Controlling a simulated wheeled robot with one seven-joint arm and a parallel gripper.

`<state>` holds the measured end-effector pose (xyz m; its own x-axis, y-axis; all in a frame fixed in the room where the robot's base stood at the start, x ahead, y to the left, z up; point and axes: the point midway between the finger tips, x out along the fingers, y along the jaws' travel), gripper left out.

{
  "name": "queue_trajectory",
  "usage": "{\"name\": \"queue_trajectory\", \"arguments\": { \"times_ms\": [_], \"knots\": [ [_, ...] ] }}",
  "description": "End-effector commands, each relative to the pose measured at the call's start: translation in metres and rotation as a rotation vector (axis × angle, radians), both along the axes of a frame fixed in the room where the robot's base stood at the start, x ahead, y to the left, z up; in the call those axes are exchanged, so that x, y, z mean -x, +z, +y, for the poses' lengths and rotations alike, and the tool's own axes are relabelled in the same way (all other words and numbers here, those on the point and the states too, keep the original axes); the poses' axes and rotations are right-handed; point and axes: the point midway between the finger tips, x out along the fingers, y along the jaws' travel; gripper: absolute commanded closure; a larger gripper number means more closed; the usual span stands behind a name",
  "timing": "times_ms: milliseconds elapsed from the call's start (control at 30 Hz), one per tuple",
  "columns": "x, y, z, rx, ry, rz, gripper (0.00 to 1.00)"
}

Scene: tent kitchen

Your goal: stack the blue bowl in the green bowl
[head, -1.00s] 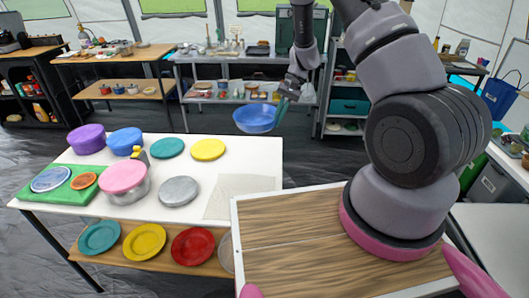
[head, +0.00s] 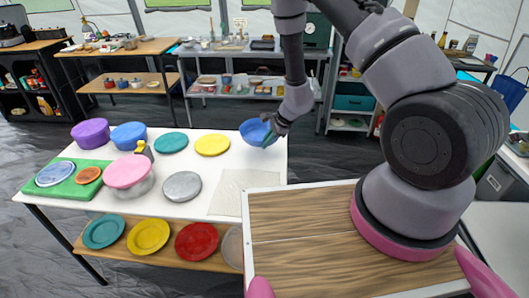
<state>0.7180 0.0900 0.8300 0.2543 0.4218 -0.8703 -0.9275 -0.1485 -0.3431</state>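A blue bowl (head: 254,131) hangs at the end of my arm, over the back right corner of the white table. My gripper (head: 269,138) is at the bowl's right rim and appears shut on it; teal finger parts show there. I cannot surely pick out a green bowl. A round teal-green dish (head: 171,143) lies on the table to the left of the held bowl, and another teal-green dish (head: 103,231) lies on the lower shelf. Both look shallow, like plates.
The white table (head: 225,172) also holds a purple pot (head: 91,132), another blue pot (head: 128,134), a pink-topped pot (head: 128,171), a yellow plate (head: 212,145), a grey plate (head: 180,186) and a green board (head: 72,188). A pale mat (head: 242,190) lies at the right.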

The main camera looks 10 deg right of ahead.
Motion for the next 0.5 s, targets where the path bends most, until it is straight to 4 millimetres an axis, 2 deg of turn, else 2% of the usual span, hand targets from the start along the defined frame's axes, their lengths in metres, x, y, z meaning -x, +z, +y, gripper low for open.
{"name": "queue_trajectory", "arguments": {
  "times_ms": [200,400,500],
  "knots": [
    [0.0,-0.018,0.0,-0.002,0.001,0.0,1.0],
    [0.0,-0.047,0.0,-0.002,0.001,0.001,1.0],
    [-0.001,-0.051,0.001,-0.002,0.001,-0.002,1.0]
  ]
}}
